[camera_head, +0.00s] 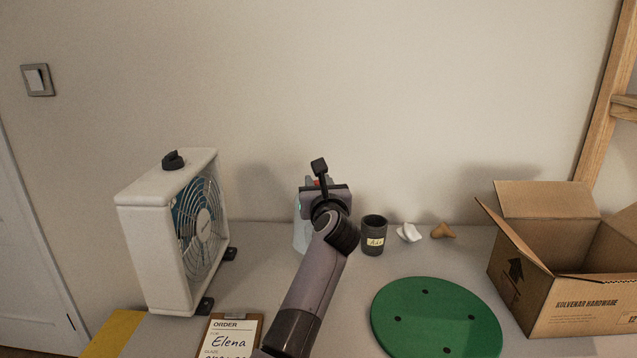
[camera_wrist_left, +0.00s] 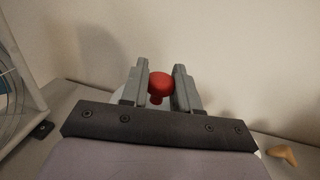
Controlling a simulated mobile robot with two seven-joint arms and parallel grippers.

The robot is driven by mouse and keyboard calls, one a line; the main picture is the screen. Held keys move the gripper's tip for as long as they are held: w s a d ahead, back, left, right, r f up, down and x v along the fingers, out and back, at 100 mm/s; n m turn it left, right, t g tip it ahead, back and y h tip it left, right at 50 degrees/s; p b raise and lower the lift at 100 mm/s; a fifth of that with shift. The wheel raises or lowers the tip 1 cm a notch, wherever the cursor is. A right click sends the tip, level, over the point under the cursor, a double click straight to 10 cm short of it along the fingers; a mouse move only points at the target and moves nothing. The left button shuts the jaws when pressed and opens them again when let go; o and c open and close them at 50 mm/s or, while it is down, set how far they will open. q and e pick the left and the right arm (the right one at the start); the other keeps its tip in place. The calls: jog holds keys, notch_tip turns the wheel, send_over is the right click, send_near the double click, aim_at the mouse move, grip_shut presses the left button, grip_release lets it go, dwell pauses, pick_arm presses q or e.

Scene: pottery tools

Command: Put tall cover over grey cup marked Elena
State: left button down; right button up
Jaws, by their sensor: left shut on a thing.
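My left gripper (camera_head: 318,184) is at the back middle of the table, its fingers either side of a red knob (camera_wrist_left: 160,83) in the left wrist view. It is shut on this knob of a pale, see-through tall cover (camera_head: 299,233). The cover is mostly hidden behind my arm; I cannot tell whether its foot touches the table or whether anything is inside. A dark grey cup (camera_head: 374,235) stands upright just right of my gripper; its small label seems to read "Ada". No cup marked Elena is visible. My right gripper is not in view.
A clipboard order sheet (camera_head: 230,338) reads "Elena". A white box fan (camera_head: 160,250) stands left. A green round board (camera_head: 435,318) lies front right. White (camera_head: 408,232) and brown (camera_head: 443,231) small pieces lie behind it. An open cardboard box (camera_head: 580,310) stands right.

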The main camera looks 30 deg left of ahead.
pick_arm(q)
notch_tip(320, 180, down, 3)
jog(key=shift+r+b, duration=0.2)
jog(key=shift+b, duration=0.55)
jog(key=shift+f+b, duration=0.6)
jog(key=shift+f, duration=0.25)
jog(key=c, duration=0.8)
grip_release()
jog(key=shift+o, duration=0.2)
jog(key=shift+s+d, duration=0.1)
jog(key=shift+d, duration=0.05)
